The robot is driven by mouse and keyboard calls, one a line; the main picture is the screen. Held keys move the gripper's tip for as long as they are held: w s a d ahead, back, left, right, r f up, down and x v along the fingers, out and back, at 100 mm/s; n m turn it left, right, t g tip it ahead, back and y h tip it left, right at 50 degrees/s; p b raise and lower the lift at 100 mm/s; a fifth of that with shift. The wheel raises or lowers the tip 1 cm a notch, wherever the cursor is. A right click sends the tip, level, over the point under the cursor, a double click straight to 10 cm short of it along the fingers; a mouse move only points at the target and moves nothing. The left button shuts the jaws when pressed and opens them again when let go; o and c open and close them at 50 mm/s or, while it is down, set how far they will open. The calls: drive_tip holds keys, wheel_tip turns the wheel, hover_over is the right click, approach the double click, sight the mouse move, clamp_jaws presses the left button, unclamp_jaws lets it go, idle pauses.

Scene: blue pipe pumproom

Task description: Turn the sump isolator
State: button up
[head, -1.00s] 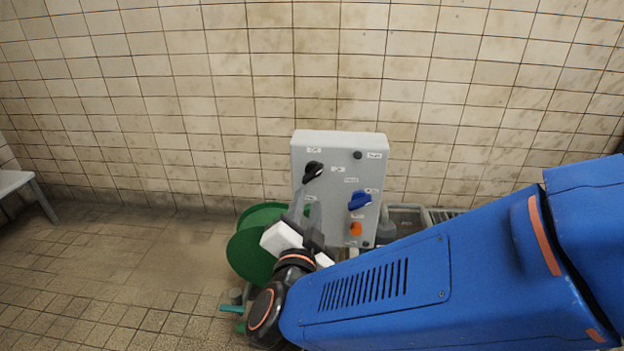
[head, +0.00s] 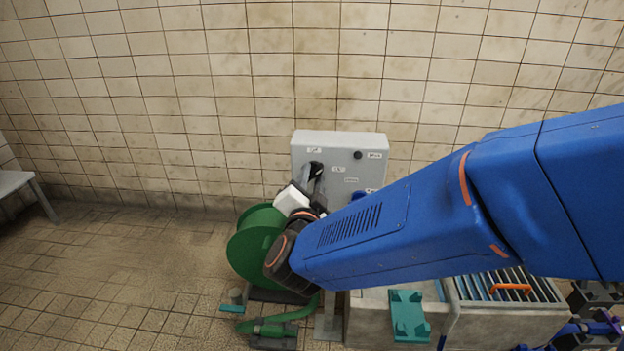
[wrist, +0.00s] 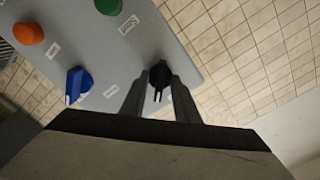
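The grey control panel (head: 345,142) stands against the tiled wall and also fills the upper left of the wrist view (wrist: 115,55). Its black rotary knob (head: 316,169) is at the upper left of the panel. In the wrist view the black knob (wrist: 160,75) sits between the two fingertips. My gripper (wrist: 159,88) is open around the knob, with a finger on each side; contact is not clear. A blue knob (wrist: 78,84) lies left of it, with an orange button (wrist: 28,34) and a green one (wrist: 108,5) beyond.
A green hose reel (head: 252,247) stands at the panel's lower left. A trough with a grate (head: 505,284) and a teal bracket (head: 409,315) are at the lower right. My arm hides the panel's lower part.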

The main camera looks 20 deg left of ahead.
clamp_jaws()
drive_tip(key=shift+m, duration=0.3)
drive_tip(key=m, duration=0.4)
drive_tip(key=shift+m, duration=2.1)
drive_tip(key=shift+f, duration=0.1)
unclamp_jaws()
